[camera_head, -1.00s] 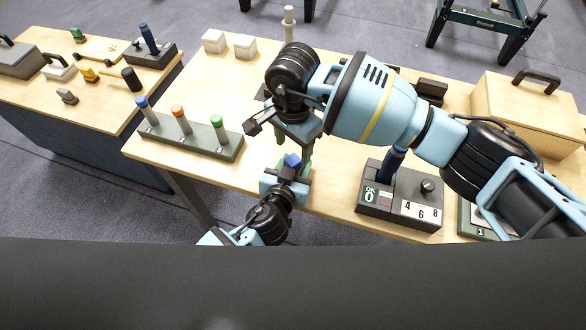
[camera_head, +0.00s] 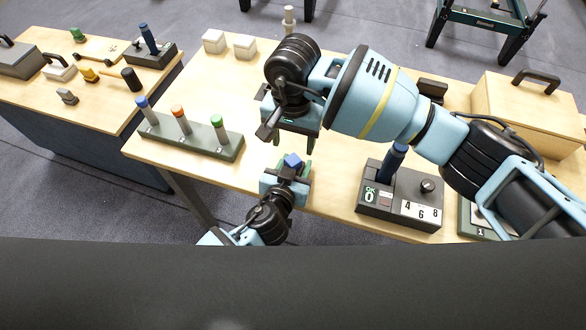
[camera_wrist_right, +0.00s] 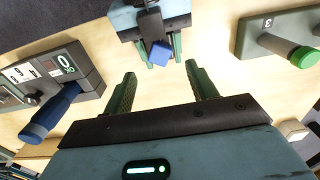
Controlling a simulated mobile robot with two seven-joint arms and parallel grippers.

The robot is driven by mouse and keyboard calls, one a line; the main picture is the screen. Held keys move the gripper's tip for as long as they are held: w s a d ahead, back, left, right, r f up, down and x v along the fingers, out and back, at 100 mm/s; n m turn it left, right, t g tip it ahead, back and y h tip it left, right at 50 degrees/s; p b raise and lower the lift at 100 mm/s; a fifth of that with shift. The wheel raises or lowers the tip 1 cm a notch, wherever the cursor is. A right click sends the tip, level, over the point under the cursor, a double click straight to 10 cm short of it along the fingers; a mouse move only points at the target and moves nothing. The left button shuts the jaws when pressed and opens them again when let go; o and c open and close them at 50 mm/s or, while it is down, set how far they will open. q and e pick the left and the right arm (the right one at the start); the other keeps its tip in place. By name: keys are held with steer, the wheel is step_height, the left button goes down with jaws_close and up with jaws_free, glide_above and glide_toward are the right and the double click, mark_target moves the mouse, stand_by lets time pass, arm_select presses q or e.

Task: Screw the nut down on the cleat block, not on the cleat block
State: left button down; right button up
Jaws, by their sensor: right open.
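A small blue block-like piece (camera_head: 292,160) sits between the fingers of my left gripper (camera_head: 287,173), near the table's front edge. In the right wrist view the blue piece (camera_wrist_right: 160,53) shows tilted between the left gripper's green fingers (camera_wrist_right: 159,45). My right gripper (camera_head: 296,143) is open and empty just behind and above it, apart from it. In its own wrist view its spread fingers (camera_wrist_right: 160,75) have only tabletop between them. I cannot tell nut from cleat block here; part of the left grip is hidden.
A grey rack (camera_head: 205,143) with blue-, orange- and green-topped posts stands left. A dark counter box (camera_head: 372,207) with a blue post (camera_head: 391,163) stands right. White blocks (camera_head: 244,46) and a wooden box (camera_head: 525,105) stand farther back. A second table is at left.

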mark_target(293, 160)
steer(key=shift+f, duration=3.5)
steer(key=shift+c, duration=0.2)
steer(key=c, duration=1)
steer(key=m, duration=0.6)
steer(key=shift+m, duration=0.3)
steer(key=o, duration=1.1)
